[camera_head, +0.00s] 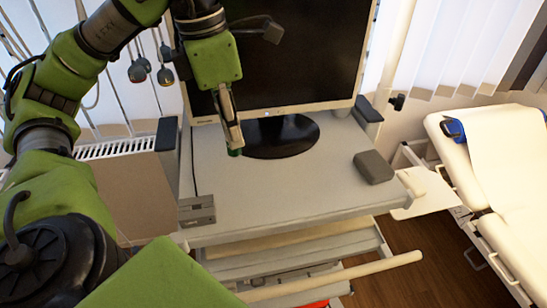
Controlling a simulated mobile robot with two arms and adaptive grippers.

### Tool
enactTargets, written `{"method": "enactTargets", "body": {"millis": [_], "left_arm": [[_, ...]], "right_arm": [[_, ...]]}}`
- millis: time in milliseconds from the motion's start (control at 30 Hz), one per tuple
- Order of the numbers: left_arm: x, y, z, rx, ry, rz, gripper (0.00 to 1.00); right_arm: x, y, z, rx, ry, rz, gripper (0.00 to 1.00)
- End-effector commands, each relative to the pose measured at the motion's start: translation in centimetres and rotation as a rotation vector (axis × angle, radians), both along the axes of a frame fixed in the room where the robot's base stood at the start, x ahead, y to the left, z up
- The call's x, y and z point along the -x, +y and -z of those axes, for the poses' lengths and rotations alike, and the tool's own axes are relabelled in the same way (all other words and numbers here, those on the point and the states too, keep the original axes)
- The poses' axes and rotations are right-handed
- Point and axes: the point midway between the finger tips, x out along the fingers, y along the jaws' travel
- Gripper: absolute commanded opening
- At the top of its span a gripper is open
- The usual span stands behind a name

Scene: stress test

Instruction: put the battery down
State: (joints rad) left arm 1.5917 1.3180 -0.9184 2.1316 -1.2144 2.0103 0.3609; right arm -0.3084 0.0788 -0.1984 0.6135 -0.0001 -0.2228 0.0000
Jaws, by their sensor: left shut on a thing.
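My left gripper (232,130) comes down from the top, in front of the monitor, over the cart's top surface. It is shut on the battery (235,152), of which only a small dark green end shows below the fingertips. The rest of the battery is hidden by the fingers. The battery's end is close to the grey cart top (260,195), left of the monitor's round black foot. I cannot tell whether it touches the surface. My right gripper is not in view.
The monitor (300,60) stands at the back on its black foot (281,137). A dark grey box (373,168) lies at the right of the cart top, and a grey metal block (197,210) is at its front left. The front middle is clear. A bed (490,160) stands at right.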

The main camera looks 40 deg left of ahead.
Motion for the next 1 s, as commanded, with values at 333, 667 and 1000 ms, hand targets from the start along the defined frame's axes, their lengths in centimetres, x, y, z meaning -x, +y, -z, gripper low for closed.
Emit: {"method": "enactTargets", "body": {"millis": [333,667,1000], "left_arm": [[-5.1,-2.7,5.1,0.002,0.005,0.004,0.00],[-6.7,-3.3,7.3,-0.001,0.006,-0.002,0.00],[-6.8,-3.4,10.1,0.001,-0.001,0.000,0.00]], "right_arm": [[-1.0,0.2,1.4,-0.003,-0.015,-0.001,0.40],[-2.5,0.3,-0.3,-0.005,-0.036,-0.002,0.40],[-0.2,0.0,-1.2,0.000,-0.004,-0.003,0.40]]}}
